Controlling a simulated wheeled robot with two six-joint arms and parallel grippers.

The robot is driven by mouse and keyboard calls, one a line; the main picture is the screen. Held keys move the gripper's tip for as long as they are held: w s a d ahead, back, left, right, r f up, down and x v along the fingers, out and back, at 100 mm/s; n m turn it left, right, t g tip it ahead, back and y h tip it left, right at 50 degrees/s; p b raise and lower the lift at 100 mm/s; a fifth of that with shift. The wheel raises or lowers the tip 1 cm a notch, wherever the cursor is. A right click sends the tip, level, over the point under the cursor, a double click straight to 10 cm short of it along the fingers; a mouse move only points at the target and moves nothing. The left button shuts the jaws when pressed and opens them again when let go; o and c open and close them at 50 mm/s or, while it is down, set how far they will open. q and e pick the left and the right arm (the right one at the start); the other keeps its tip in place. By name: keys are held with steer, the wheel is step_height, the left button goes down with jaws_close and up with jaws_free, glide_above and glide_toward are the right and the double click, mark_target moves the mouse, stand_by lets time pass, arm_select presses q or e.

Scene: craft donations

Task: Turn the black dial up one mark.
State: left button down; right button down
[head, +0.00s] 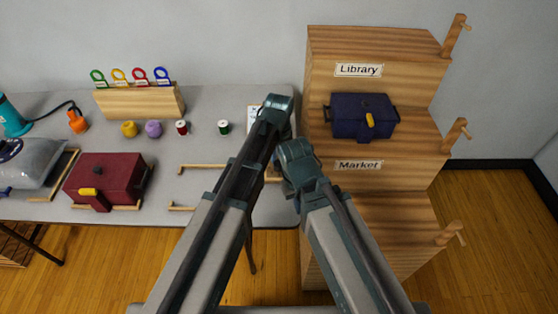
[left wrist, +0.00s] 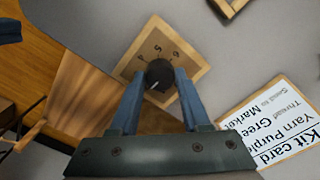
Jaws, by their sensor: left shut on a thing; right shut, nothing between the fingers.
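My left gripper (left wrist: 160,88) is shut on the dial, one finger on each side. A short white line shows on the dial's near side. In the head view my left gripper (head: 277,104) reaches over the table, and the dial is hidden behind my arms. My right gripper (head: 293,150) is shut and empty, close beside my left arm.
A kit card (left wrist: 275,130) lies right of the plate. Wooden steps labelled Library and Market (head: 385,205) stand at the right, with a blue box (head: 350,118). A red box (head: 105,175), thread spools (head: 223,127) and a wooden rack (head: 140,103) are on the table.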

mark_target(279, 164)
stand_by(0.3)
arm_select(q)
steer(key=shift+c, duration=1.8)
jaws_free()
steer(key=shift+r, duration=0.1)
arm_select(e)
steer(key=shift+r, duration=0.1)
arm_select(q)
step_height(279, 164, up, 14)
steer(key=p, duration=1.3)
steer(key=shift+f+p, duration=0.2)
steer(key=shift+p, duration=0.2)
arm_select(e)
step_height(279, 164, up, 14)
steer(key=shift+f, duration=0.2)
